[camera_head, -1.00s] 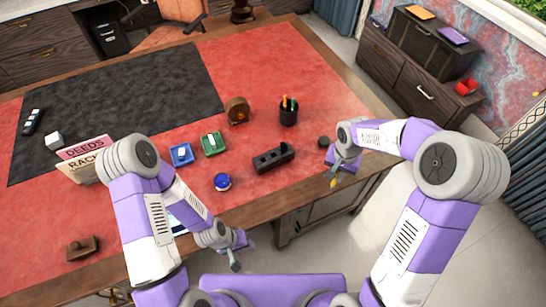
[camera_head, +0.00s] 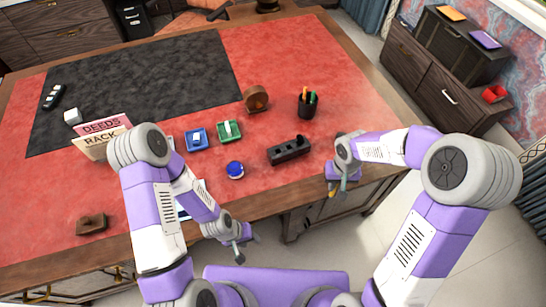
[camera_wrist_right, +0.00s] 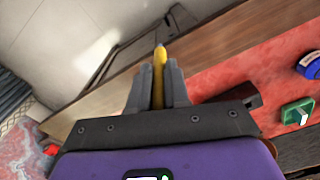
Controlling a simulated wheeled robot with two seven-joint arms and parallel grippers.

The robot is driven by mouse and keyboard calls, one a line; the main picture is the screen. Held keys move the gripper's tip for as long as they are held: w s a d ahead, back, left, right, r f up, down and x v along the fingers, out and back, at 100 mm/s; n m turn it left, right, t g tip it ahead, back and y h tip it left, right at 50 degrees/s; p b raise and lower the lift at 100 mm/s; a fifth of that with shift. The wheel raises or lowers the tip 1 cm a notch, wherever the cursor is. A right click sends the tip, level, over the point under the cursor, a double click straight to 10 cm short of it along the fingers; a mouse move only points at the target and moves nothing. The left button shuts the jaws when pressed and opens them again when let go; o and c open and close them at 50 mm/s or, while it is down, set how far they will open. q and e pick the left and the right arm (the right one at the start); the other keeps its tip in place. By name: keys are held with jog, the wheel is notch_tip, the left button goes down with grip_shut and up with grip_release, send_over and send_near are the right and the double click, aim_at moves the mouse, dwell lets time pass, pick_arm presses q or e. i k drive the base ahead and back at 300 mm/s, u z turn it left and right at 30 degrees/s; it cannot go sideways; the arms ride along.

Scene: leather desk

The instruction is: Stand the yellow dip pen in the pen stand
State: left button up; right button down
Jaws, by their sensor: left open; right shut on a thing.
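My right gripper (camera_head: 338,187) is shut on the yellow dip pen (camera_wrist_right: 160,58), near the front edge of the desk. In the right wrist view the yellow pen shows between the two grey fingers, its tip pointing away from the gripper. In the head view only a small bit of yellow shows at the fingertips. The pen stand, a black block with holes (camera_head: 288,150), sits on the red leather to the left of my right gripper. It stands apart from the gripper. My left gripper (camera_head: 243,249) is open and empty, in front of the desk edge.
A black pen cup (camera_head: 308,105) stands behind the block. A blue round pot (camera_head: 235,170), a green box (camera_head: 229,131), a blue box (camera_head: 197,138) and a brown round holder (camera_head: 256,100) stand left of it. A letter rack (camera_head: 103,137) is at left.

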aim_at(278, 156)
jog(key=u, duration=3.2)
jog(key=k, duration=0.95)
jog(key=z, duration=1.5)
jog(key=i, duration=0.5)
jog(key=u, duration=0.05)
